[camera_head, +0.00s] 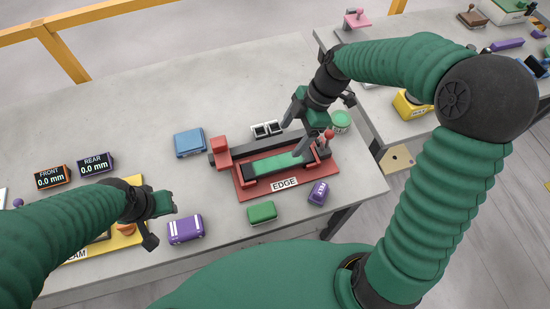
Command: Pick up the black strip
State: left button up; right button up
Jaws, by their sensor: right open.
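A long black strip (250,149) lies along the back of the red fixture labelled EDGE (243,190), beside a green strip (277,163) with dark edges. My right gripper (290,141) points down over the right part of the fixture, its two fingers spread. One finger is near the black strip's back side, the other reaches over the green strip; whether either touches is unclear. The gripper hides part of the black strip. My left gripper (160,220) is at the left, over the table near a purple box; its finger gap is not clear.
A blue box (190,142), a purple striped box (186,229), a green box (262,212) and a small purple block (318,193) surround the fixture. A red knob (329,135) stands at its right end. The FRONT and REAR displays (95,163) sit at left. The back-left tabletop is clear.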

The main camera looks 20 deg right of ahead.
send_over(278, 162)
jog(key=w+d, duration=0.1)
jog(key=d, duration=0.1)
jog(key=f, duration=0.6)
jog(key=shift+a, duration=0.2)
jog(key=shift+w+f, duration=0.15)
jog(key=shift+f, duration=0.25)
jog(key=f, duration=0.1)
jog(key=s+f, duration=0.1)
jog(key=f, duration=0.2)
jog(key=shift+s+a+f, duration=0.25)
jog(key=shift+a, duration=0.05)
jog(key=shift+w+a+f, duration=0.2)
jog(key=shift+s+a+r, duration=0.1)
jog(key=c, duration=0.5)
grip_shut()
